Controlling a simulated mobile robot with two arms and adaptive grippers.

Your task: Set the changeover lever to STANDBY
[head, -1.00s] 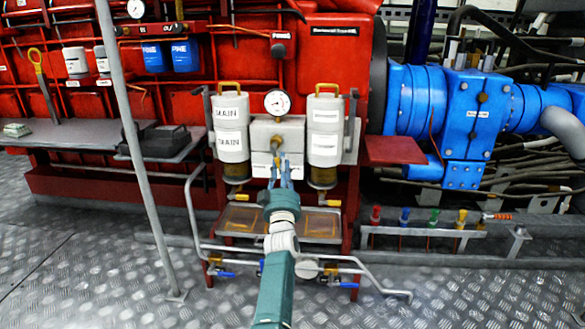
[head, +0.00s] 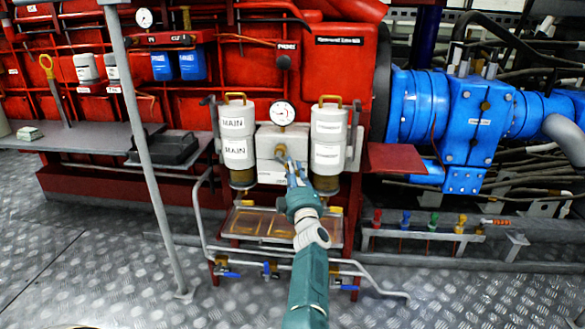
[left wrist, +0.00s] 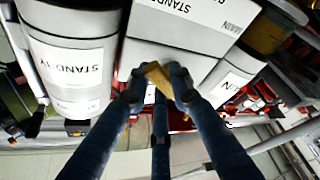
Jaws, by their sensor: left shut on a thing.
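The changeover lever (head: 280,150) is on the front of a pale block (head: 265,143) between two white canisters. The left canister (head: 237,120) reads MAIN. The right canister (head: 327,123) has labels too small to read in the head view; the left wrist view shows a canister (left wrist: 70,60) marked STAND-BY. My left gripper (head: 292,170) is shut on the lever, whose brass-coloured end (left wrist: 155,76) shows between the fingertips (left wrist: 157,86) in the left wrist view. The lever slants down and right, partly hidden by the fingers. My right gripper is not in view.
A gauge (head: 282,113) sits above the block. A grey post (head: 147,150) stands to the left. A drip tray (head: 262,222) and bent pipes with small valves (head: 270,268) lie below. A red ledge (head: 398,157) juts out at the right.

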